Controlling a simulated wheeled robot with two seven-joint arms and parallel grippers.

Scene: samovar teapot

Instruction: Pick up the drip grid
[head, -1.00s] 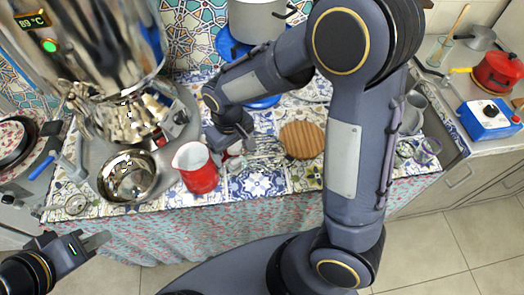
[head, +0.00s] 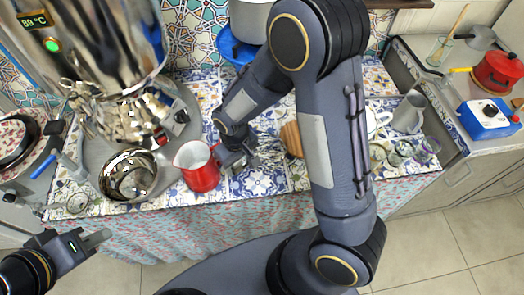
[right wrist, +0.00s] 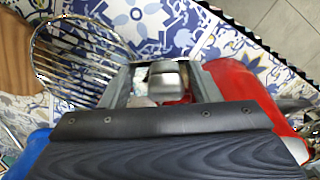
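The drip grid, a round rack of thin metal wires (right wrist: 78,55), lies on the patterned tiles in the right wrist view. It is left of my right gripper (right wrist: 155,85), with its near edge close to the left finger. That gripper's fingers are apart; a grey and red shape shows between them, and I cannot tell what it is. In the head view my right gripper (head: 240,162) is low over the table, just right of the red jug (head: 199,168). My left gripper (head: 95,241) is off the table's front left; its finger gap is unclear.
The red jug stands close beside my right gripper, also in the wrist view (right wrist: 245,95). A wooden board (head: 292,138) is partly hidden by my arm. A steel bowl (head: 130,176) and the samovar (head: 95,50) are left. Several glass cups (head: 400,152) stand right.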

